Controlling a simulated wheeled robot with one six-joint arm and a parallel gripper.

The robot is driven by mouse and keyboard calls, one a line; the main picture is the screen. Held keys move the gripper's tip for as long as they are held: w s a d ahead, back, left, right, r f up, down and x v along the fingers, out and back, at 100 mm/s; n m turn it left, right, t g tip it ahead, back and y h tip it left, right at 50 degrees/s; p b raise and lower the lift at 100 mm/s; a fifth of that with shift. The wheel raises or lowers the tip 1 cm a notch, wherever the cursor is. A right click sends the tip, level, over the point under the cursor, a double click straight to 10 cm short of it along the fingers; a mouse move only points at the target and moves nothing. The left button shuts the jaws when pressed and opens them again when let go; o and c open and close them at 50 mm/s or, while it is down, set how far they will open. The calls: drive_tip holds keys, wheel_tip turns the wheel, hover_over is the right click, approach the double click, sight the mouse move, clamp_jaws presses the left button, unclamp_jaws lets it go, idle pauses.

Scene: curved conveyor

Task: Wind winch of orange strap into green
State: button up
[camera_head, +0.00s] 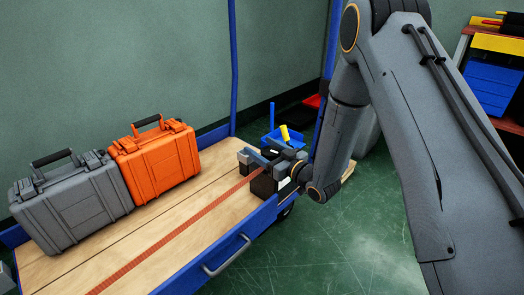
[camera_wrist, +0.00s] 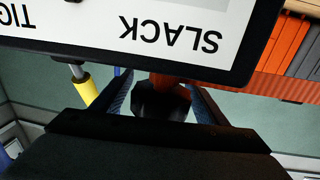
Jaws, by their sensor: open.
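The orange strap (camera_head: 165,238) runs straight along the wooden cart bed to a dark winch block (camera_head: 263,184) at the bed's right end. My gripper (camera_head: 256,158) is above this block. In the wrist view my gripper (camera_wrist: 160,94) is open, its two fingers on either side of a dark faceted knob (camera_wrist: 160,103). I cannot tell whether they touch it. A white panel (camera_wrist: 175,38) with a black frame shows upside down, reading "SLACK" and part of "TIG". No green zone shows; the panel's rest is out of frame. A yellow grip (camera_wrist: 86,91) on a grey rod stands left of the fingers.
A grey case (camera_head: 72,205) and an orange case (camera_head: 155,162) stand on the cart's left side. A blue rail with a handle (camera_head: 227,255) edges the cart's front. A blue bin (camera_head: 284,140) lies behind the gripper. A shelf with blue bins (camera_head: 491,86) stands at right.

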drive_tip(key=c, duration=1.1)
drive_tip(key=shift+o, duration=0.2)
drive_tip(key=shift+r+m+t+h+p, duration=0.1)
drive_tip(key=shift+m+t+h+p, duration=0.25)
drive_tip(key=shift+p, duration=0.3)
drive_tip(key=shift+w+d+m+t+h+p, duration=0.1)
drive_tip(key=shift+w+m+t+h+p, duration=0.1)
drive_tip(key=shift+m+t+h+p, duration=0.2)
drive_tip(key=o, duration=1.1)
drive_tip(key=shift+c, duration=0.2)
